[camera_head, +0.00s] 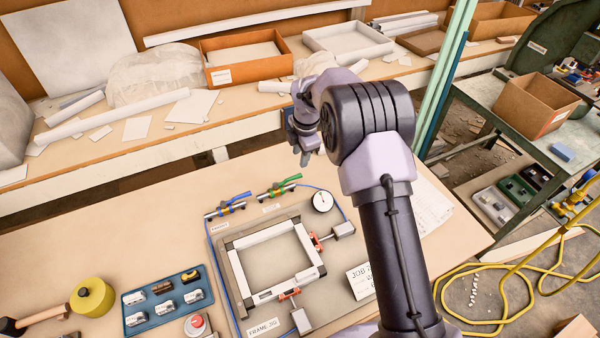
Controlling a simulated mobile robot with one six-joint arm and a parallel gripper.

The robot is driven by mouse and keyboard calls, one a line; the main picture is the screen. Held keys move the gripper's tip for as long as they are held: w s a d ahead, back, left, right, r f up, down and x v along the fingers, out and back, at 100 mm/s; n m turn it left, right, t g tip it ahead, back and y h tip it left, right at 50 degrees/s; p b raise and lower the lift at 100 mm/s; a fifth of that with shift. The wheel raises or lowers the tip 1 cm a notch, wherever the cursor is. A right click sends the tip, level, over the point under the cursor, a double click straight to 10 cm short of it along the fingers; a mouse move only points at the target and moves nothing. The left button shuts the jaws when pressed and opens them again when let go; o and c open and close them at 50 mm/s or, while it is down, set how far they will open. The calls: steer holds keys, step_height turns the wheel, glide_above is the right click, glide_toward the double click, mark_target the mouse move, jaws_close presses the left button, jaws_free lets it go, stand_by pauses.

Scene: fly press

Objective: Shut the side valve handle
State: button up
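Two small valves sit on the bench behind the frame jig. One has a blue handle (236,199) and the other, to its right, has a green handle (286,184). Both handles lie slanted, rising to the right. Small labels lie by the valves, too small to read, so I cannot tell which is the side valve. Blue tubing runs from the valves around the jig. My gripper (305,152) hangs above and behind the green handle, apart from both valves. It points downward, and its finger gap is too small to judge.
The frame jig (233,280) holds a pale rectangular frame (312,255) with red-tipped clamps at the right and bottom. A round gauge (322,201) stands right of the green handle.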

mark_target(298, 175)
steer(key=f+b, duration=0.1)
steer(key=f, duration=0.2)
steer(key=w+f, duration=0.1)
steer(key=f, duration=0.3)
steer(key=w+f+b, duration=0.1)
steer(key=f, duration=0.3)
steer(key=shift+a+f+b, duration=0.2)
steer(key=shift+a+b, duration=0.15)
jaws_close()
stand_by(0.7)
